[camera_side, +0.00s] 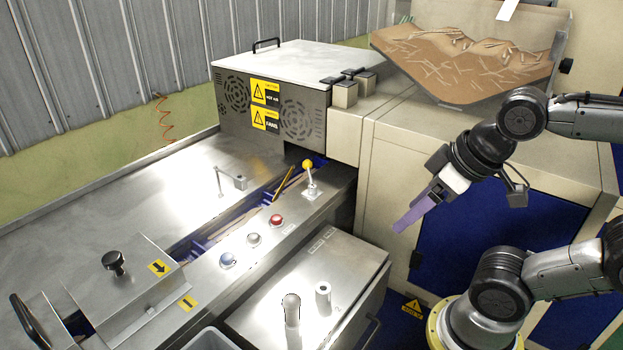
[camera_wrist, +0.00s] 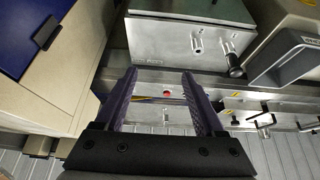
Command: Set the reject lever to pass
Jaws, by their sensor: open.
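The reject lever (camera_side: 310,181) is a short metal stick with a yellow ball knob, standing near upright on the steel control ledge, just in front of the grey vented housing. Its position markings are too small to read. My gripper (camera_side: 399,227) hangs to the right of the lever, clearly apart from it, with fingers pointing down and left. In the wrist view my gripper (camera_wrist: 160,77) shows two dark purple fingers spread apart with nothing between them. I cannot make out the lever surely in the wrist view; a finger may hide it.
A red button (camera_side: 276,221), a white button (camera_side: 253,239) and a blue button (camera_side: 228,260) line the ledge. A steel cabinet (camera_side: 345,262) with two upright posts stands in front. The vented housing (camera_side: 275,95) blocks behind the lever. Open air lies between gripper and lever.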

